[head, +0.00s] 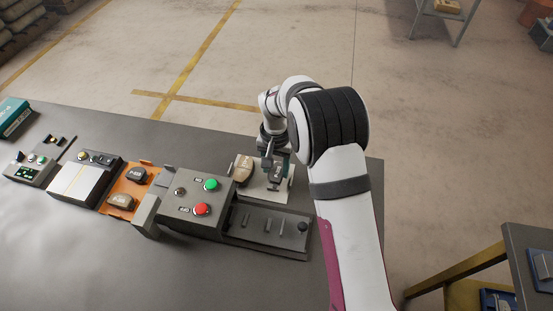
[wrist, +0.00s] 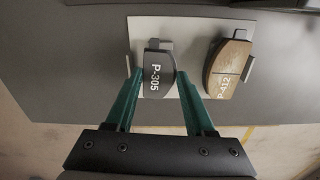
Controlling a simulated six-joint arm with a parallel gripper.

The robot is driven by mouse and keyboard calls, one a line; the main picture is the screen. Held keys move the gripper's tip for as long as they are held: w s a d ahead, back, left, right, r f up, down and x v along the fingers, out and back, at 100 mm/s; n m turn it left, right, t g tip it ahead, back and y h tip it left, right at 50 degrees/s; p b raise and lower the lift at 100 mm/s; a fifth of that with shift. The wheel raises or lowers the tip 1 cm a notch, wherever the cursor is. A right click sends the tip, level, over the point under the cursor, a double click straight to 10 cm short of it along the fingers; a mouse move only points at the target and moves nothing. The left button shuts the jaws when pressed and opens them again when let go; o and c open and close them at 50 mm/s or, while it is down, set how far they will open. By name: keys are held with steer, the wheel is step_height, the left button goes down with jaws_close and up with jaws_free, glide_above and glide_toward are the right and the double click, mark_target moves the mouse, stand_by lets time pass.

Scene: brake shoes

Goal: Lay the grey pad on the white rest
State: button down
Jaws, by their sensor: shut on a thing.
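The grey pad marked P-305 (wrist: 159,74) is between the teal fingertips of my gripper (wrist: 160,80) in the wrist view, and the gripper is shut on it. The pad is over the white rest (wrist: 190,30), next to a small metal tab; whether it touches the plate I cannot tell. A brown pad marked P-412 (wrist: 228,68) lies on the same rest to the right. In the head view, my gripper (head: 275,165) is at the white rest (head: 256,194), with the brown pad (head: 243,168) to its left. My gripper partly hides the grey pad there.
A control box with green and red buttons (head: 195,197) stands left of the rest. A dark slotted tray (head: 268,228) lies in front of it. An orange tray (head: 140,192) holds a dark pad and a brown pad. The table front (head: 200,280) is clear.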

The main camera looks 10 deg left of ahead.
steer(key=shift+f, duration=0.5)
steer(key=shift+f, duration=0.35)
steer(key=shift+c, duration=0.9)
jaws_free()
step_height(320, 180, up, 16)
steer(key=s+d+r+m, duration=0.2)
steer(key=s+d+r, duration=0.4)
steer(key=s+d, duration=0.35)
steer(key=s+d+m+y, duration=0.1)
steer(key=s+d, duration=0.2)
steer(key=s, duration=0.6)
steer(key=s+d+f+m, duration=0.1)
steer(key=s+d, duration=0.3)
steer(key=s, duration=0.5)
steer(key=shift+s+d+f+y, duration=0.25)
steer(key=shift+d+y, duration=0.05)
steer(key=shift+y, duration=0.1)
